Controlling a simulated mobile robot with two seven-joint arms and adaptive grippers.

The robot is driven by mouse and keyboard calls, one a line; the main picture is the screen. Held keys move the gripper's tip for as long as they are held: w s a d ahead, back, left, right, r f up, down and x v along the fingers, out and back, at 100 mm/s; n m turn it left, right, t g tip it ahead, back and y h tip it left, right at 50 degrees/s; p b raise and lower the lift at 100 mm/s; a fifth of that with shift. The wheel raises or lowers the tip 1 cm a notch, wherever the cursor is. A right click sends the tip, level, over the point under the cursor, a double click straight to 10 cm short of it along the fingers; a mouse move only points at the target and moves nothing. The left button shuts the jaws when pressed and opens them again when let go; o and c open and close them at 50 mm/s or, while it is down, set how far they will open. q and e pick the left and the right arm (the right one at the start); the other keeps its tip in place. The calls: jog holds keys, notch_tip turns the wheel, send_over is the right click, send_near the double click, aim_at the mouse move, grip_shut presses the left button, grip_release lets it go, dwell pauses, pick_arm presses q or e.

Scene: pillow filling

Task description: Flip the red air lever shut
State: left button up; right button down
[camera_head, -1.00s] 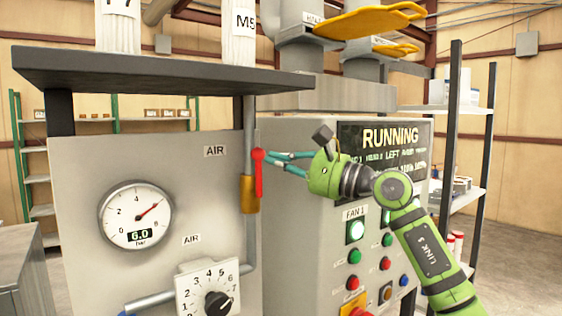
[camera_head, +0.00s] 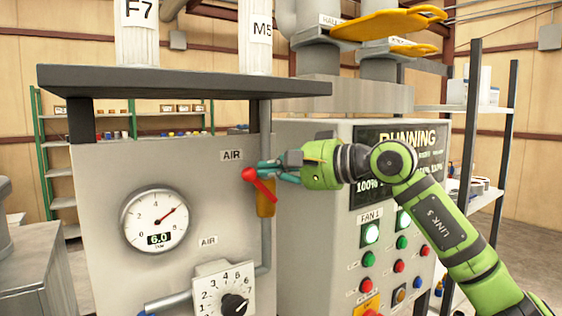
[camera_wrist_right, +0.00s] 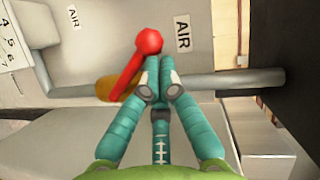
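The red air lever (camera_head: 260,186) sits on a brass valve body (camera_head: 265,205) on the grey vertical pipe, under an AIR label. It is tilted, its round knob up and left of its pivot. My right gripper (camera_head: 267,171) is at the lever, just right of the knob. In the right wrist view, the gripper's fingers (camera_wrist_right: 160,75) are together with nothing visible between them. The lever (camera_wrist_right: 128,73) runs beside the left fingertip, close to or touching it, with the knob just beyond. My left gripper is not in view.
A pressure gauge (camera_head: 156,221) reading 6.0 and a numbered dial (camera_head: 226,297) are on the panel left of the pipe. A dark shelf (camera_head: 180,79) overhangs the valve. A control cabinet (camera_head: 318,230) with buttons and a RUNNING display stands to the right.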

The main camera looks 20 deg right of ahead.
aim_at(251, 181)
jog(key=a+n+h, duration=0.1)
jog(key=s+a+f+n+h, duration=0.1)
jog(key=n, duration=0.1)
jog(key=shift+a+f, duration=0.3)
jog(key=shift+a, duration=0.05)
jog(key=shift+s+a+f+n+h, duration=0.1)
jog(key=shift+a+f+n+h, duration=0.3)
jog(key=shift+f+n+h, duration=0.3)
jog(key=shift+s+a+f+n+h, duration=0.1)
jog(key=shift+a+f+n+h, duration=0.35)
jog(key=shift+n, duration=0.35)
jog(key=shift+d, duration=0.1)
